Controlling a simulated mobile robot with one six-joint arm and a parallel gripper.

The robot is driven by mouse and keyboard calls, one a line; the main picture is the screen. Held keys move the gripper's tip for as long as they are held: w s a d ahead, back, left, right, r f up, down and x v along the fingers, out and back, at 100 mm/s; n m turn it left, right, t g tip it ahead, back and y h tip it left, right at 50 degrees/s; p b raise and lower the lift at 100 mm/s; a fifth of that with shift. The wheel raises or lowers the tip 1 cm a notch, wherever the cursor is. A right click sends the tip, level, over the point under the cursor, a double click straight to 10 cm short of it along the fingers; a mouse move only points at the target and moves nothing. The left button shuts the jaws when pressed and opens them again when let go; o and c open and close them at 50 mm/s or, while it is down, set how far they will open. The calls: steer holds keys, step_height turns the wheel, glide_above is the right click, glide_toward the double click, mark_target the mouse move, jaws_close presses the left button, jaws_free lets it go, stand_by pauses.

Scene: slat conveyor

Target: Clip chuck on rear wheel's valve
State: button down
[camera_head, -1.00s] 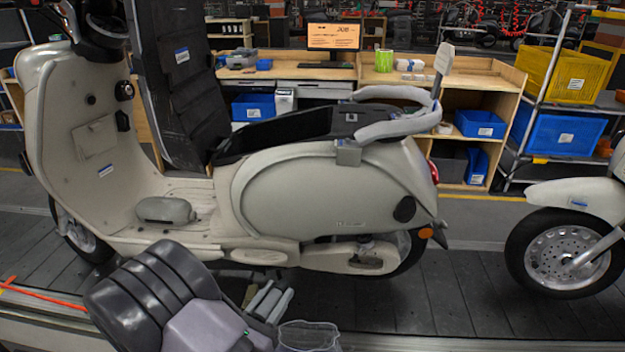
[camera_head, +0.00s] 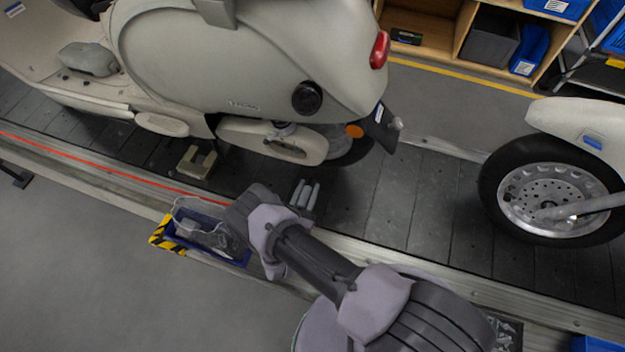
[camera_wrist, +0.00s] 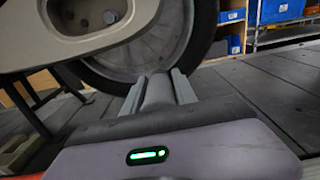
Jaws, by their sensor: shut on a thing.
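The cream scooter's rear wheel shows in the head view as a dark tyre (camera_head: 350,152) partly hidden behind the swingarm cover. In the wrist view its pale disc (camera_wrist: 160,48) and tyre (camera_wrist: 204,22) stand just beyond my gripper. I cannot make out the valve. My gripper (camera_head: 305,194) is low over the conveyor, in front of and below the rear wheel. In the wrist view my gripper's fingers (camera_wrist: 160,84) are shut on a grey cylindrical piece (camera_wrist: 158,92), apparently the chuck, pointing at the wheel. A gap between piece and wheel is hard to judge.
A blue bin (camera_head: 243,257) with a clear container sits by the striped edge at the conveyor's front rail. A beige block (camera_head: 197,162) stands under the scooter. Another scooter's front wheel (camera_head: 555,200) is at right. A thin red line (camera_head: 110,168) runs along the rail.

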mark_target(301, 208)
steer(key=x, duration=0.8)
steer(key=shift+x, duration=0.85)
stand_by(0.7)
steer(key=c, duration=0.9)
jaws_free()
steer(key=shift+d, duration=0.1)
steer(key=shift+s, duration=0.1)
steer(key=p+v, duration=0.4)
steer(key=v, duration=1.2)
steer(key=shift+r, duration=0.1)
steer(key=shift+s+a, duration=0.3)
steer(key=shift+s, duration=0.35)
